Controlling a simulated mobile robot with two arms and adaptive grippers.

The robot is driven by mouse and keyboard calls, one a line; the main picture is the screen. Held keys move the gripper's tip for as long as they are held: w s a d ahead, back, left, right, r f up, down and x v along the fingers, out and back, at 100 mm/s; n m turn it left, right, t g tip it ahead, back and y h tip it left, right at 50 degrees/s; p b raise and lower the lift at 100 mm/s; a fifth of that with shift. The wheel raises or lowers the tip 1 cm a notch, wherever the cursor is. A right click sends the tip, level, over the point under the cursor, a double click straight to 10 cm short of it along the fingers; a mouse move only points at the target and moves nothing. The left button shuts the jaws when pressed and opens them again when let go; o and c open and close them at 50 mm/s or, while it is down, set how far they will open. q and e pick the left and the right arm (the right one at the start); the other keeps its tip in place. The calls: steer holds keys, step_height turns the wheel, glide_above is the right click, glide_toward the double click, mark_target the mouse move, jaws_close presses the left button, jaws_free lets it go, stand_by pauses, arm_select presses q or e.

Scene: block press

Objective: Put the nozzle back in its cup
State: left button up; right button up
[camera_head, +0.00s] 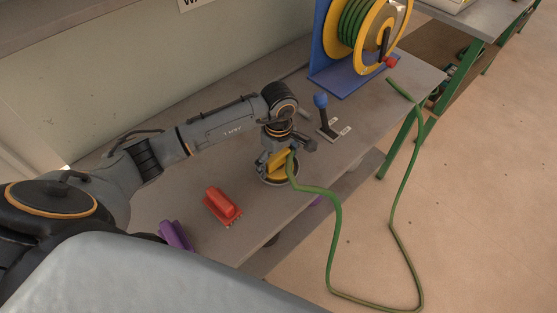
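My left gripper (278,157) points down over the round grey cup (279,180) near the front of the bench. A yellow nozzle (280,160) shows between its fingers, and the gripper appears shut on it. The nozzle's lower part sits within the cup's rim in this view; how deep it sits is hidden. A green hose (315,191) leaves the nozzle at the right, hangs over the bench edge in a loop down to the floor and comes back up towards the reel. My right gripper is not in view.
A yellow hose reel (362,62) on a blue stand is at the back. A lever with a blue knob (321,101) stands right of my gripper. The bench (252,220) is bare around the cup.

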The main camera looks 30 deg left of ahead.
mark_target(279, 156)
arm_select(q)
steer(key=shift+r, duration=0.15)
step_height(279, 156, up, 12)
steer(key=shift+b, duration=1.25)
steer(key=shift+c, duration=0.4)
